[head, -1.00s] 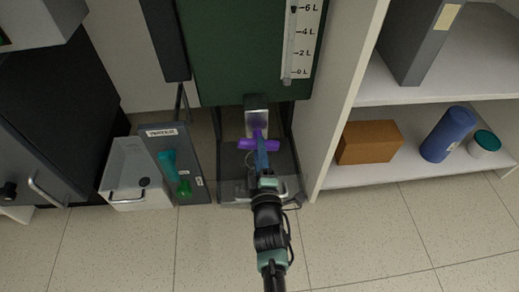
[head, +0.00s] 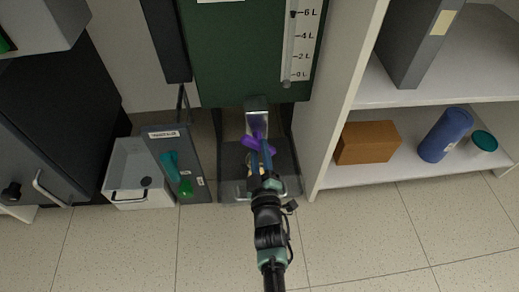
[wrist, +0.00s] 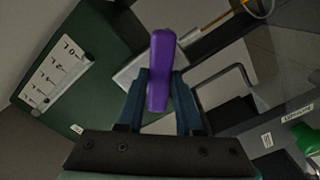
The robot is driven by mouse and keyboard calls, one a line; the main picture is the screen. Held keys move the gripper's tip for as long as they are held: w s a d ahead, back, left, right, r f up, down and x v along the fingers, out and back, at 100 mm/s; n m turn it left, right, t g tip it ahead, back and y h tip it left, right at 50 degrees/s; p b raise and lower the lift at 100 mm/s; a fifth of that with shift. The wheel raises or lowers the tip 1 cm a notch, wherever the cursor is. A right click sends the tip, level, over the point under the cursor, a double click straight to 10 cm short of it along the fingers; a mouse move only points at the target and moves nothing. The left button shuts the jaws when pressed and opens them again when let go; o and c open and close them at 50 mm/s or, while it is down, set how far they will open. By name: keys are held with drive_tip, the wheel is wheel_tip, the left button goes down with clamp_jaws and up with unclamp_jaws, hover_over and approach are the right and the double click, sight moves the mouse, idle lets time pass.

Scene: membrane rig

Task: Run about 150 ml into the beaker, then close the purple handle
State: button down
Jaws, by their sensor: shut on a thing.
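The purple handle (head: 248,142) sits on the metal tap block (head: 256,117) under the green tank (head: 245,50). It lies at a slant in the head view. My gripper (head: 262,152) is shut on it; in the wrist view the purple handle (wrist: 161,60) stands between the two blue fingers of my gripper (wrist: 160,92). The tank's gauge (head: 298,40) is marked 0 to 6 L, with a dark mark near 6 L. I cannot make out the beaker; my arm covers part of the grey stand (head: 287,175) below the tap. Whether liquid runs is not visible.
A grey panel (head: 160,150) with a teal and a green handle (head: 185,188) stands left of the tap, beside a white bin (head: 125,165). A white shelf (head: 360,177) with a brown box (head: 367,142) and a blue cylinder (head: 445,135) is at right. The floor in front is clear.

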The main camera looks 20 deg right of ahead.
idle(0.3)
drive_tip(key=shift+m+p, duration=0.3)
drive_tip(key=shift+m, duration=1.1)
drive_tip(key=shift+m+p, duration=0.3)
drive_tip(key=shift+m, duration=1.1)
idle(4.9)
